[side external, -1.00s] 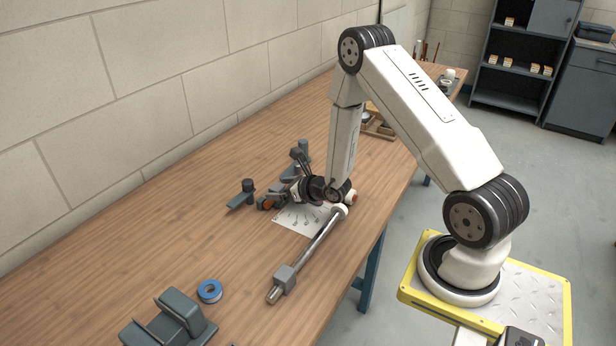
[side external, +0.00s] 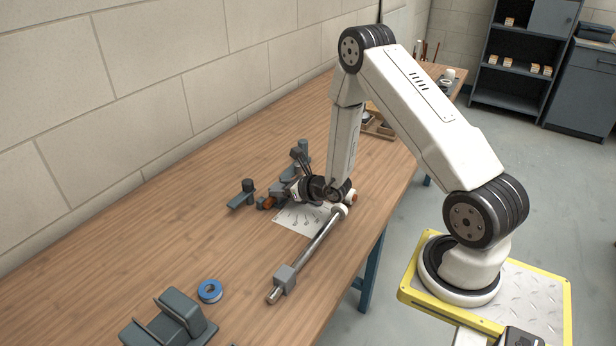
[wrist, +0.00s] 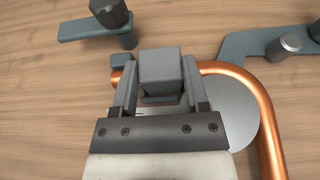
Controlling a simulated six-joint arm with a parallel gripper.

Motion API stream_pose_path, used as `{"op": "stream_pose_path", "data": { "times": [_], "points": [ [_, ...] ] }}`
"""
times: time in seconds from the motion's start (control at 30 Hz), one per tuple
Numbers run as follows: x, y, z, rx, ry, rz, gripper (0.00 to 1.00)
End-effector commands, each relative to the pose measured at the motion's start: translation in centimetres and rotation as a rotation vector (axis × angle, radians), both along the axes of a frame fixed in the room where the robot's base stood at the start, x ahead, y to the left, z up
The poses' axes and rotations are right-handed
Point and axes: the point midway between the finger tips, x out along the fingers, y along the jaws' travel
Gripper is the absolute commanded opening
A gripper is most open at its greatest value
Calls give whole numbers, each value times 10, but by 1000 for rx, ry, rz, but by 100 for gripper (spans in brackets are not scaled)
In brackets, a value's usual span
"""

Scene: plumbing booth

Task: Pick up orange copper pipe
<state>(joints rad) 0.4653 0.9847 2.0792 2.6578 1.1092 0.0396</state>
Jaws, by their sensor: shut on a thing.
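The orange copper pipe (wrist: 262,112) shows in the wrist view as a bent tube. It runs from the left behind my gripper and curves down at the right. In the side view only small orange parts of it (side external: 268,203) show, as my wrist hides the rest. My gripper (wrist: 158,85) has its two fingers on either side of a grey block (wrist: 160,70), which sits at the pipe's straight part. The fingers are shut on this block. The side view shows my gripper (side external: 291,192) low over the table.
A steel-coloured pipe with a grey block (side external: 285,277) lies in front. A blue tape roll (side external: 210,291) and a grey holder (side external: 170,322) stand nearer. Grey fixtures (side external: 243,194) lie beside my gripper. A white sheet (side external: 294,219) lies beneath. The table's left part is clear.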

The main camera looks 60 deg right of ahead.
Motion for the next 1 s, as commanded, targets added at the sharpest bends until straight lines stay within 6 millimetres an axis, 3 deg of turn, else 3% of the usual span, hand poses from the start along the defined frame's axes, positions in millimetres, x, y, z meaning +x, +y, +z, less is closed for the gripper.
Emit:
{"op": "stream_pose_path", "data": {
  "times": [0.27,1.0],
  "points": [
    [1,0,14,-2,-2,1,0],
    [1,0,92,-2,-3,1,0]
  ]
}}
